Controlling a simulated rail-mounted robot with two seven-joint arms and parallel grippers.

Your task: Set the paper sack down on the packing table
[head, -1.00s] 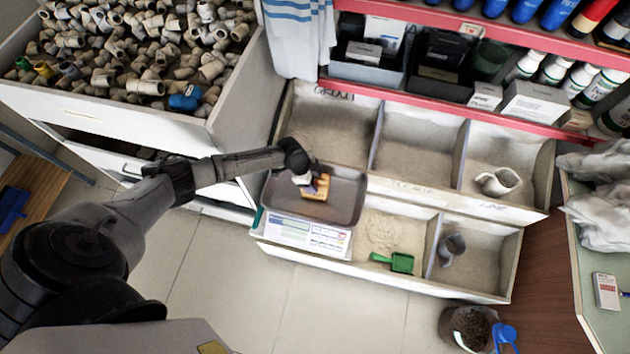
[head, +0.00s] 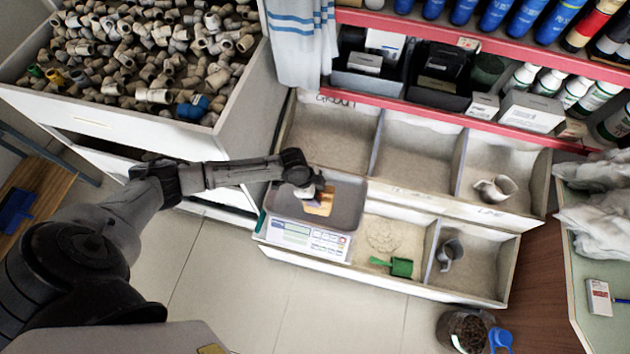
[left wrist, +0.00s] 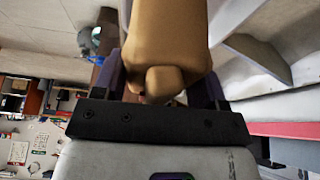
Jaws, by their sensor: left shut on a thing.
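The tan paper sack (head: 321,204) is over the dark scale pan (head: 345,197) in the middle of the head view. My left gripper (head: 311,191) is shut on it. In the left wrist view the sack (left wrist: 168,38) fills the top middle, between the fingers of my left gripper (left wrist: 165,85). I cannot tell whether the sack touches the pan. A green-topped table (head: 590,262), which may be the packing table, stands at the right edge. My right gripper is not in view.
Bins of powder lie right of the scale (head: 300,238), with a green scoop (head: 401,267) and a white jug (head: 495,188). White cloths (head: 597,215) and a small box (head: 599,297) lie on the green-topped table. A tub (head: 464,328) stands in front.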

